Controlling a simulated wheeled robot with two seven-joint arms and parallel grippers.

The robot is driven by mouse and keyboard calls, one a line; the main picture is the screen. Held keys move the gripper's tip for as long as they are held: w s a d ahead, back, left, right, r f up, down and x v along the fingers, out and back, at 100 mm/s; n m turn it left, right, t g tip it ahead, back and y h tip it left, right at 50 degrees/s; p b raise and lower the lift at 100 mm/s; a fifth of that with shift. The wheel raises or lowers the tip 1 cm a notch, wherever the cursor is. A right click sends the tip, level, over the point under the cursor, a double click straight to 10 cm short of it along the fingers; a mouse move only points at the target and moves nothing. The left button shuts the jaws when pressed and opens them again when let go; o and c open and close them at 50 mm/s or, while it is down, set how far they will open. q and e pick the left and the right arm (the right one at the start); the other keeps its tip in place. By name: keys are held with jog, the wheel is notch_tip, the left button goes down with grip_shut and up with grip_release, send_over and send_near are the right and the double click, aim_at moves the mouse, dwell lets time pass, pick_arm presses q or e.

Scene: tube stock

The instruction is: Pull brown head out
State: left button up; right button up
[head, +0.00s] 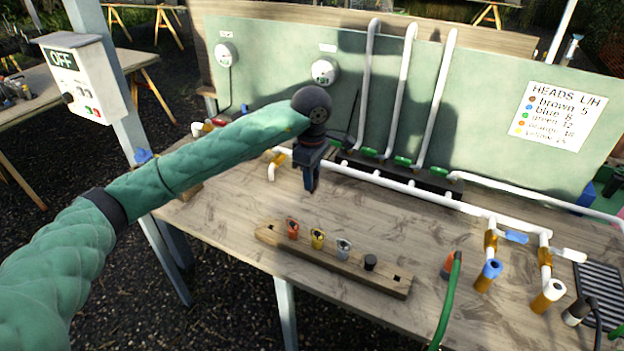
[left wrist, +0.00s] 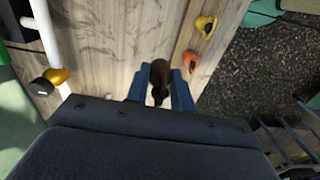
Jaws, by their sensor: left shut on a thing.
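My left gripper (head: 311,188) points down above the table, behind the left end of the wooden rack (head: 383,281). In the left wrist view its blue fingers are shut on a dark brown head (left wrist: 160,78). The head appears clear of the rack, which lies beside and below it. In the head view the fingers hide the brown head. The rack holds an orange head (head: 293,228), a yellow head (head: 317,238), a grey head (head: 343,248) and a dark one (head: 370,263). My right gripper is not in view.
A green hose (head: 446,310) stands to the right of the rack. A list of heads (head: 559,115) hangs on the back panel. Bare table surrounds the rack.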

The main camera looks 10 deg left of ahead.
pick_arm(q)
jog(key=shift+r, duration=1.65)
jog(key=shift+f, duration=0.1)
